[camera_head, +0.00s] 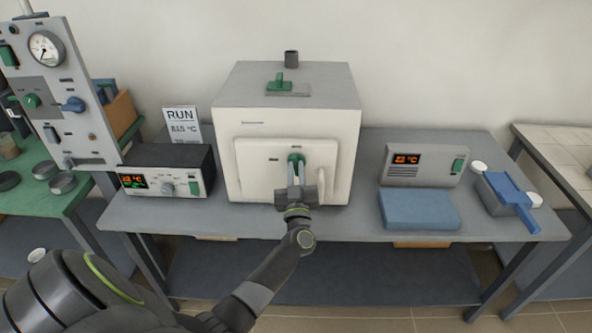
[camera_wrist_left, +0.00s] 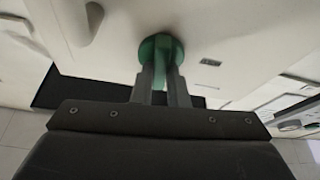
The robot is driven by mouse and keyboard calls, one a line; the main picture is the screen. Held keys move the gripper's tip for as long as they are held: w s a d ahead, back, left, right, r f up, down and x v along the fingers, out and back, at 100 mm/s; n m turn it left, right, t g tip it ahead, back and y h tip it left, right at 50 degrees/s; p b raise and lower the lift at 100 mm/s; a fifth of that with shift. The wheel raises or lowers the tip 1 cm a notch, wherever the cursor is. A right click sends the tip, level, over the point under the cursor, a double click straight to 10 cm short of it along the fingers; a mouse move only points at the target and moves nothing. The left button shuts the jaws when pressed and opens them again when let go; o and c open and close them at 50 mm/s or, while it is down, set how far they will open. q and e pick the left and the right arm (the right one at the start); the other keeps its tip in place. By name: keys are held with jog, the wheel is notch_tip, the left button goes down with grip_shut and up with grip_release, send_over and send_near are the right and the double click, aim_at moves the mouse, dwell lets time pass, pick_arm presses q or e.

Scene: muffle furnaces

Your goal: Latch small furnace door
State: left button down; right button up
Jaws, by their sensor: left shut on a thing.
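The small furnace (camera_head: 289,130) is a white box with a grey top on the table, and its door (camera_head: 262,172) lies flat against the front. A green latch knob (camera_head: 296,158) sits on the upper part of the door. My left gripper (camera_head: 296,176) reaches it from the front and is shut on it. In the left wrist view the green latch (camera_wrist_left: 160,52) is between the two fingers of the gripper (camera_wrist_left: 160,75), and the white door (camera_wrist_left: 225,38) fills the top. The fingers partly hide the latch. My right gripper is not in view.
A controller (camera_head: 166,180) with a RUN sign (camera_head: 182,122) stands left of the furnace. The grey table (camera_head: 340,222) has a clear front strip.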

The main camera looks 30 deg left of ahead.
pick_arm(q)
jog(key=n+g+y, duration=0.1)
jog(key=n, duration=0.1)
jog(key=n+g+y+p, duration=0.1)
jog(key=n, duration=0.2)
jog(key=shift+r, duration=0.15)
jog(key=n+g+p, duration=0.1)
jog(key=n, duration=0.2)
jog(key=n+g, duration=0.1)
jog(key=n, duration=0.2)
jog(key=shift+d+g+y+p, duration=0.1)
jog(key=shift+g+y+p, duration=0.3)
jog(key=n+g+p, duration=0.1)
jog(key=n+g, duration=0.1)
jog(key=n, duration=0.3)
jog(key=shift+n+g+h+p, duration=0.5)
jog(key=shift+n+p, duration=0.35)
jog(key=shift+n, duration=0.85)
jog(key=c, duration=1.4)
grip_release()
jog(key=shift+c, duration=0.2)
